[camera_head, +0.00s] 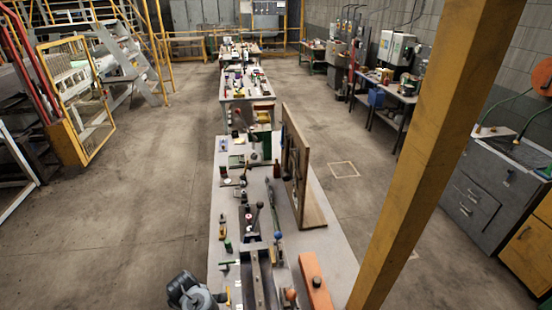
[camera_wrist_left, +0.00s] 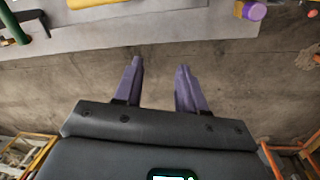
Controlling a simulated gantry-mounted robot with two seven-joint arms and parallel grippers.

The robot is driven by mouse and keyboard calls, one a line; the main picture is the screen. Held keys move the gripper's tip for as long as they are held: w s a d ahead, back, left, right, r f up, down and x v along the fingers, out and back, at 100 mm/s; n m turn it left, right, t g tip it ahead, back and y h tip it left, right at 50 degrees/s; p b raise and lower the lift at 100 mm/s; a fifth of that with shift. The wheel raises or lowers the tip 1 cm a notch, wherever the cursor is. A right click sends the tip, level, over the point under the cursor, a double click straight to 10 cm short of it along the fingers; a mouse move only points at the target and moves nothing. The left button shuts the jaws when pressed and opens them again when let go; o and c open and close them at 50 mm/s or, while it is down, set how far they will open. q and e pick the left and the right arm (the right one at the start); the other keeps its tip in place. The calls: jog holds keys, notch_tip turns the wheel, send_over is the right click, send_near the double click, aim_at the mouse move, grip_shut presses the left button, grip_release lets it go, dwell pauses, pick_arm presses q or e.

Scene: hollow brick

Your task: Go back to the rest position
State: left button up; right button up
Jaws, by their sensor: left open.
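My left gripper (camera_wrist_left: 158,75) shows in the left wrist view with its two purple fingers spread apart and nothing between them. Bare concrete floor lies behind the fingers, and the grey workbench edge (camera_wrist_left: 200,32) runs across the top of that view. In the head view, a dark grey rounded part (camera_head: 190,292) is beside the bench's left edge at the bottom; it looks like part of my left arm, but its fingers cannot be made out. My right gripper is not in view.
The long workbench (camera_head: 335,240) carries several tools, an upright wooden board (camera_head: 295,165) and an orange block (camera_head: 315,282). A yellow post (camera_head: 440,140) crosses the right side. Grey cabinets (camera_head: 490,190) stand at far right. The floor left of the bench (camera_head: 140,220) is clear.

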pick_arm(q)
jog(key=s+r+m, duration=0.3)
jog(key=s+m, duration=0.3)
jog(key=s, duration=0.4)
jog(key=s+d+r+m+t+p, duration=0.1)
jog(key=s+r+m, duration=0.3)
jog(key=s, duration=0.6)
jog(key=s+r+m+t, duration=0.1)
jog(key=s+r+m, duration=0.2)
jog(key=s+m, duration=0.5)
jog(key=shift+s+d+r, duration=0.15)
jog(key=shift+s+r, duration=0.1)
jog(key=shift+s, duration=0.65)
jog(key=shift+o, duration=0.4)
